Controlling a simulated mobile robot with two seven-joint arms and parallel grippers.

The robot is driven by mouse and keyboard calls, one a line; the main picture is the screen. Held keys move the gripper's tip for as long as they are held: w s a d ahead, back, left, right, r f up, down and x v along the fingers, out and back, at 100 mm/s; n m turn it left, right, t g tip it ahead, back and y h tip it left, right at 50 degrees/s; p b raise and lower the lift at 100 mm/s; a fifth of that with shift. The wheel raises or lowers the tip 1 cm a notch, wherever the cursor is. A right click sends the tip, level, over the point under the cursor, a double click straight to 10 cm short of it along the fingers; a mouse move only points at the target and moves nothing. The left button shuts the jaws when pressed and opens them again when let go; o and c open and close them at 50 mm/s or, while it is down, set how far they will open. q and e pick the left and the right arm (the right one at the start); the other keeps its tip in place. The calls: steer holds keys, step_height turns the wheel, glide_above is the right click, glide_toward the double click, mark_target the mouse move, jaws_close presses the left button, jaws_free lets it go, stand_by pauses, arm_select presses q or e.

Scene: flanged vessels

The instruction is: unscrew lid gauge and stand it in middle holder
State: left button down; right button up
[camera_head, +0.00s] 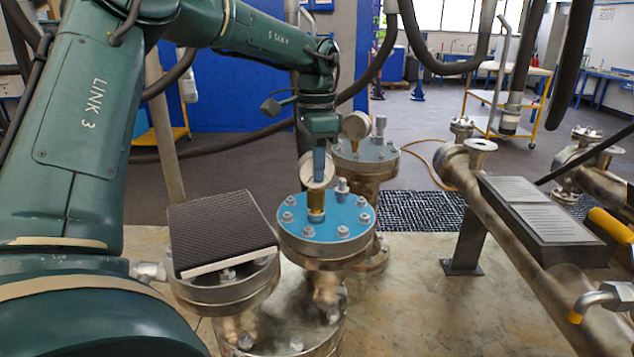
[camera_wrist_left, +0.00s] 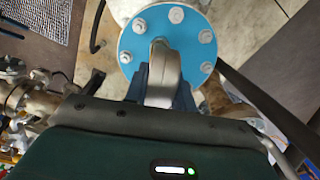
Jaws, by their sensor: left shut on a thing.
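The lid gauge (camera_head: 314,172) has a round pale metal case on a brass stem. It stands upright at the blue lid (camera_head: 298,237) of the front vessel. My left gripper (camera_head: 319,165) comes down from above and is shut on the gauge's case. In the left wrist view the gauge (camera_wrist_left: 164,78) shows edge-on between the fingers (camera_wrist_left: 160,85), with the blue lid (camera_wrist_left: 140,55) and its bolts behind. I cannot tell whether the stem's thread is still engaged. No holder can be made out for certain. My right gripper is out of view.
A black ribbed pad (camera_head: 222,232) lies on the flange left of the blue lid. A rear vessel (camera_head: 378,153) carries another gauge (camera_head: 356,125), close behind my gripper. Pipes with a grey plated block (camera_head: 540,218) run at right.

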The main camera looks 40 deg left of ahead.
arm_select(q)
steer(key=shift+r+p, duration=0.7)
steer(key=shift+r, duration=0.4)
step_height(320, 180, up, 2)
steer(key=shift+r+p, duration=0.1)
steer(key=shift+p, duration=0.75)
steer(key=shift+r, duration=0.85)
